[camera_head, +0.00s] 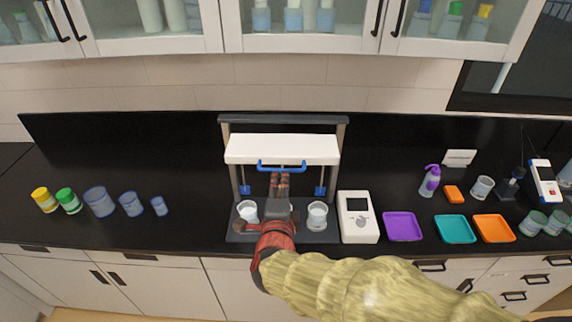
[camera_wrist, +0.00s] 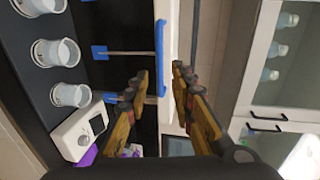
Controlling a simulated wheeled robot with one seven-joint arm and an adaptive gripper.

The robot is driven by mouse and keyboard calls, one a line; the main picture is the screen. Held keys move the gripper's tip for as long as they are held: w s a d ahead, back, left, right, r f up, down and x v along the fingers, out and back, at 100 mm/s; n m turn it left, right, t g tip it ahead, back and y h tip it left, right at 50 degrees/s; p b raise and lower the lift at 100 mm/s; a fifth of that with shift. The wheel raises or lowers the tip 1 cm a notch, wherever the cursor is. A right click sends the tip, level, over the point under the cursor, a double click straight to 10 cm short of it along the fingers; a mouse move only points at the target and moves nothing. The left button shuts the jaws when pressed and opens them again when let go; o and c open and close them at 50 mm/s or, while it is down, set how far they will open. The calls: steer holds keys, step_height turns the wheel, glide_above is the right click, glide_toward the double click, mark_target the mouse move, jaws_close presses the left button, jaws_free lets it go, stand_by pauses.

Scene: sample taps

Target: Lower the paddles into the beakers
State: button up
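A stirrer stand has a white head (camera_head: 282,149) raised between two grey posts. A blue bar handle (camera_head: 281,167) runs along its front and also shows in the wrist view (camera_wrist: 161,55). Thin rods with blue paddles (camera_head: 320,190) hang from the head, above the beakers. A left beaker (camera_head: 247,211) and a right beaker (camera_head: 317,216) stand on the dark base; my arm hides the middle one in the head view. The wrist view shows three beakers (camera_wrist: 55,52). My gripper (camera_wrist: 161,72) is open, its fingertips on either side of the handle with visible gaps.
A white control box (camera_head: 357,216) stands close right of the stand. Purple (camera_head: 402,226), teal (camera_head: 455,229) and orange (camera_head: 493,228) trays lie further right. Several jars (camera_head: 100,202) stand at left. Wall cabinets (camera_head: 300,30) hang above. The counter just left of the stand is clear.

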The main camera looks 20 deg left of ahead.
mark_target(281, 170)
steer(key=shift+x, duration=4)
steer(key=shift+c, duration=1.4)
jaws_close()
